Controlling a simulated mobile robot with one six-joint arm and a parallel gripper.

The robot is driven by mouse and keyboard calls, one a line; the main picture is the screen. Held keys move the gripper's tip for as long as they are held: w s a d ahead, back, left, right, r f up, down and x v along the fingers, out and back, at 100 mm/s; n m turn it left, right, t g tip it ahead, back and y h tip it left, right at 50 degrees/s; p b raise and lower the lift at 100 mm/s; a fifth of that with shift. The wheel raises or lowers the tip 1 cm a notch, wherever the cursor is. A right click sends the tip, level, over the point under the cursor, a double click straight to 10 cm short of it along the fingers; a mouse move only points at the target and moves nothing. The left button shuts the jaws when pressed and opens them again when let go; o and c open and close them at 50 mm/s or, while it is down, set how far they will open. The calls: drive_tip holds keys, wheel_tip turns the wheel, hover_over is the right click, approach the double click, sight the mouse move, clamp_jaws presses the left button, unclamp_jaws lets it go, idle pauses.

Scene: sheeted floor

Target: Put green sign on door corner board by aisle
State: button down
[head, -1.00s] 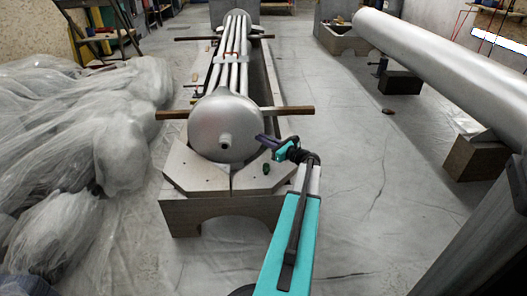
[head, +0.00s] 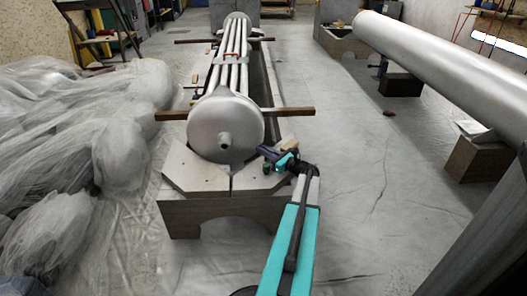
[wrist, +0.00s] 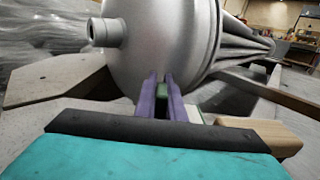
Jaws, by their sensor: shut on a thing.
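A small green piece, which I take to be the green sign (head: 266,167), stands on the grey angled corner board (head: 250,184) at the front right of the tank's support. My gripper (head: 264,153) reaches in from the right, its purple fingers at the green piece. In the wrist view the green piece (wrist: 162,102) shows between the two fingers, which are shut on it. The fingers hide much of it, and I cannot read any marking. Whether it still touches the board is unclear.
A silver tank (head: 226,125) with pipes rises just behind the fingers. A wooden block (head: 289,145) lies right beside my gripper. Wooden bars stick out from the support. Plastic sheeting (head: 75,150) is heaped left. The aisle floor (head: 350,150) to the right is mostly clear.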

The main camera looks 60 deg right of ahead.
drive_tip(key=c, duration=1.8)
unclamp_jaws()
drive_tip(key=shift+f, duration=0.1)
drive_tip(key=shift+c, duration=0.2)
drive_tip(key=shift+s+r, duration=0.2)
drive_tip(key=shift+s+p, duration=0.3)
drive_tip(key=shift+s, duration=0.05)
drive_tip(key=s+p, duration=0.1)
drive_tip(key=s, duration=0.2)
drive_tip(key=s+a+p, duration=0.1)
drive_tip(key=s, duration=0.2)
drive_tip(key=s+p, duration=0.2)
drive_tip(key=s, duration=0.1)
drive_tip(key=shift+s+a, duration=0.25)
drive_tip(key=shift+s+a+f, duration=0.1)
drive_tip(key=shift+s, duration=0.55)
